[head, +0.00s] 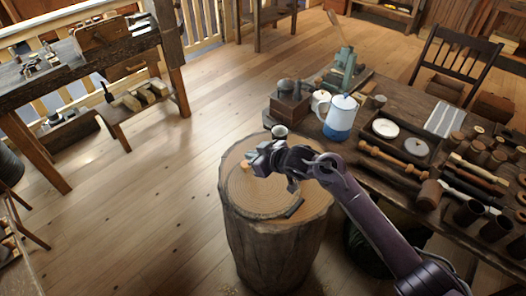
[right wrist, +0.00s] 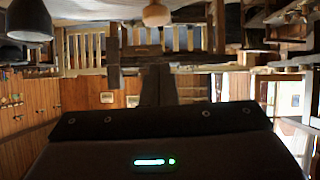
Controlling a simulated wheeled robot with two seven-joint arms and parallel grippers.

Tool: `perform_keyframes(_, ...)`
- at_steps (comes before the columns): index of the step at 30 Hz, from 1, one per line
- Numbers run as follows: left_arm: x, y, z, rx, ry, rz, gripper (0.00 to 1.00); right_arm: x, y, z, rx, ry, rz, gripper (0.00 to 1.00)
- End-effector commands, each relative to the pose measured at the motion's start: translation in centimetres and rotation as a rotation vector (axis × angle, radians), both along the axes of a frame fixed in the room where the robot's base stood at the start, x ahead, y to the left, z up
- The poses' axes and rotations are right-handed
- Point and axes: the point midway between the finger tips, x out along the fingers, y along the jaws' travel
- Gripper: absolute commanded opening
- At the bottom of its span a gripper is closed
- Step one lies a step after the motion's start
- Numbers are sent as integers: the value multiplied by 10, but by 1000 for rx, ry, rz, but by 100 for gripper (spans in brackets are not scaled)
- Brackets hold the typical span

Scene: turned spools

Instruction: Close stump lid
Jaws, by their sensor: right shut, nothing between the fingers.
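The tree stump (head: 268,245) stands on the floor in the head view, with bark sides and a pale top. A round wooden lid (head: 258,194) appears to lie flat on its top; I cannot tell whether it is flush. A small orange-brown knob (head: 244,165) shows near its far left edge and a dark bar (head: 294,208) near its front right. My right gripper (head: 254,158) is above the far part of the stump top, close to the knob. Its shut, empty fingers also show in the right wrist view (right wrist: 158,84). I cannot tell whether it touches anything. My left gripper is out of view.
A workbench (head: 365,172) at the right holds a blue-and-white pot (head: 340,117), white dishes (head: 386,128) and turned wooden pieces. Open floor (head: 150,190) lies left of the stump.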

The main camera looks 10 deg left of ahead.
Motion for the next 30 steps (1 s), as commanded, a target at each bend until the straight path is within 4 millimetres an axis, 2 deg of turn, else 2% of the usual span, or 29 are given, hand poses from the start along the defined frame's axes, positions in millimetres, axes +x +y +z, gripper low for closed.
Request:
perform_keyframes(6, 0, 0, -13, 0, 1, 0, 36, 9, 13, -27, -120, 81, 0, 0)
perform_keyframes(10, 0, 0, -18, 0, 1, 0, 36, 10, 15, -40, -121, 85, -1, 0)
perform_keyframes(18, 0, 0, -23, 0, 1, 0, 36, 12, 17, -49, -120, 82, -2, 0)
perform_keyframes(30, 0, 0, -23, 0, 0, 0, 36, 12, 18, -51, -120, 83, -1, 0)
